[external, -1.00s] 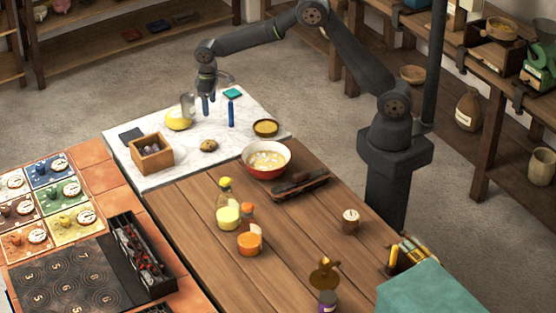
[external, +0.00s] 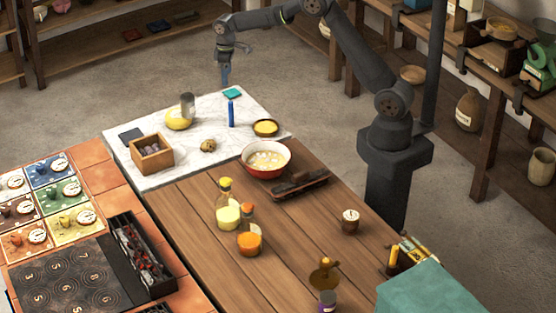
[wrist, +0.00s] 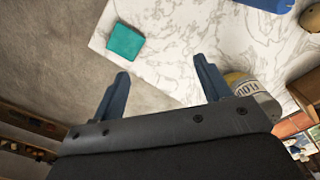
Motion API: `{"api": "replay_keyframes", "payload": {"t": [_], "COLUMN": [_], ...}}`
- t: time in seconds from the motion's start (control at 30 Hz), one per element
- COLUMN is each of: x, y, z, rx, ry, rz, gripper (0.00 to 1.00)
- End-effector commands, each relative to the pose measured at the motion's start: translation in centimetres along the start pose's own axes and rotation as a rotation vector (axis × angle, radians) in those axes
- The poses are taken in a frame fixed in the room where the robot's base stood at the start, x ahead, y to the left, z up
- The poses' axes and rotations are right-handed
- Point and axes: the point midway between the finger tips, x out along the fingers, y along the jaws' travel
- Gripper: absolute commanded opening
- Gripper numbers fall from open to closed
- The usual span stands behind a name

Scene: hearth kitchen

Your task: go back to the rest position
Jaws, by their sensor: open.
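A jar labelled FLOUR (wrist: 256,95) is beside the right finger in the wrist view, on the marble.
A red-rimmed bowl (external: 266,172) and bottles (external: 228,205) stand nearer. The floor around my gripper is clear.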

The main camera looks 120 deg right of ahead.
Motion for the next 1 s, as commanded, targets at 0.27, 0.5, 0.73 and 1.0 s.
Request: {"api": "replay_keyframes", "payload": {"t": [0.27, 0.5, 0.73, 1.0], "x": [-0.1, 1.6, 4.0, 6.2], "y": [5.4, 4.8, 2.2, -0.2], "z": [2.0, 0.6, -2.4, -5.1], "rx": [-0.023, -0.04, -0.037, -0.036], "ry": [0.0, -0.002, -0.002, -0.001], "rz": [0.0, -0.001, -0.001, -0.001], "gripper": [0.7, 0.7, 0.7, 0.7]}}
